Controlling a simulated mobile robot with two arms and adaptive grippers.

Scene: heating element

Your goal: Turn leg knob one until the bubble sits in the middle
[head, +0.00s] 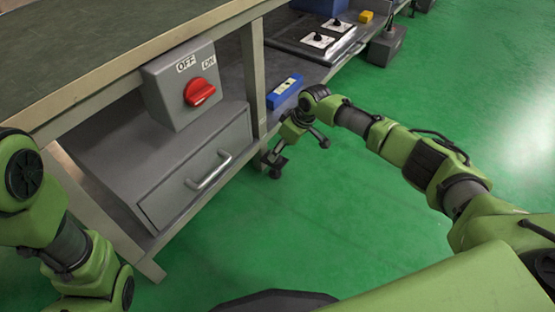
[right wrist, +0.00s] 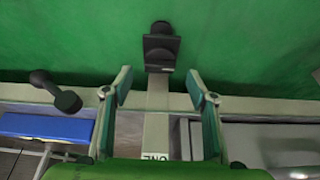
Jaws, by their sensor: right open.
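The bench leg marked ONE (right wrist: 155,157) runs down the middle of the right wrist view to a black foot (right wrist: 160,48). That foot also shows in the head view (head: 275,164). A dark knob-like part with rounded ends (right wrist: 56,91) sticks out left of the leg; I cannot tell whether it is leg knob one. My right gripper (right wrist: 160,88) is open and empty, its fingers either side of the leg in the picture. In the head view it is by the leg (head: 296,130). A blue level (head: 285,92) lies on the lower shelf; its bubble is too small to read. My left gripper is out of view.
Black panels with knobs (head: 317,41) and a yellow block (head: 366,17) stand farther along the shelf.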

